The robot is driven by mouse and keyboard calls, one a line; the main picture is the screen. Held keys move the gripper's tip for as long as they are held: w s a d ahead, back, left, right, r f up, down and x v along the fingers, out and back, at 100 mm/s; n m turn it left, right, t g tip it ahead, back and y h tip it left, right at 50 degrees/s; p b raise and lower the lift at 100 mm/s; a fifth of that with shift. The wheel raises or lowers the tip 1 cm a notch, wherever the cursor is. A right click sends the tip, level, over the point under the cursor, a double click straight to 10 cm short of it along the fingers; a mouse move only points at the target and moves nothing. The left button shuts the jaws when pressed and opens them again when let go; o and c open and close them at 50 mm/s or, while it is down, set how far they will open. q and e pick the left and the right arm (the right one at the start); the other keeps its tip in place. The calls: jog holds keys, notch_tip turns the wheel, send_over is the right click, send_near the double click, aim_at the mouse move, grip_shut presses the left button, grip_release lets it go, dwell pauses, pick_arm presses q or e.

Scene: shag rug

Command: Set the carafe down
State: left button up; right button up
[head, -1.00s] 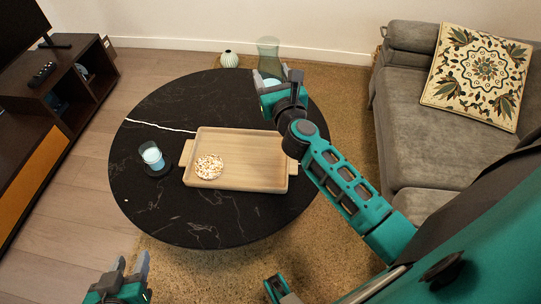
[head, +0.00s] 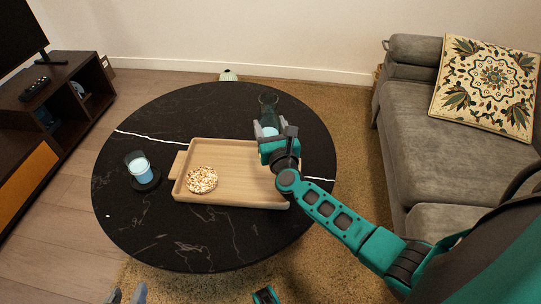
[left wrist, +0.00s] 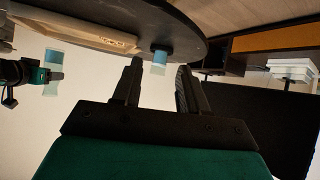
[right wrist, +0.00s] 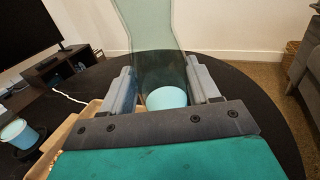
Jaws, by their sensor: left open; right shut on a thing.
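The carafe is clear greenish glass with light-blue liquid at its bottom; it shows in the head view (head: 268,112) and upright in the right wrist view (right wrist: 150,50). My right gripper (head: 272,136) is shut on it, over the black round table (head: 150,228), by the tray's far right corner. I cannot tell whether its base touches the table. My left gripper (left wrist: 155,85) is open and empty, low at the bottom edge of the head view, away from the table top.
A wooden tray (head: 235,190) holding a round speckled thing (head: 202,180) lies mid-table. A glass of blue liquid (head: 140,168) stands on a dark coaster at the left. A grey sofa (head: 430,130) is at the right. The table's far left part is clear.

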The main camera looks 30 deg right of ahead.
jog(key=shift+f+b, duration=0.3)
jog(key=shift+f, duration=1.15)
notch_tip(320, 180, down, 4)
jog(key=b, duration=0.2)
jog(key=shift+r+b, duration=0.2)
jog(key=shift+b, duration=0.1)
jog(key=shift+f, duration=0.15)
pick_arm(q)
jog(key=shift+w+d+f+h, duration=0.1)
jog(key=shift+w+d+h, duration=0.2)
jog(key=shift+w+d, duration=0.45)
jog(key=shift+s+d, duration=0.1)
jog(key=shift+s, duration=0.05)
pick_arm(e)
jog(key=o, duration=1.4)
jog(key=shift+f, duration=0.2)
pick_arm(q)
jog(key=shift+f, duration=0.15)
pick_arm(e)
jog(key=shift+o, duration=0.2)
pick_arm(q)
jog(key=shift+s, duration=0.1)
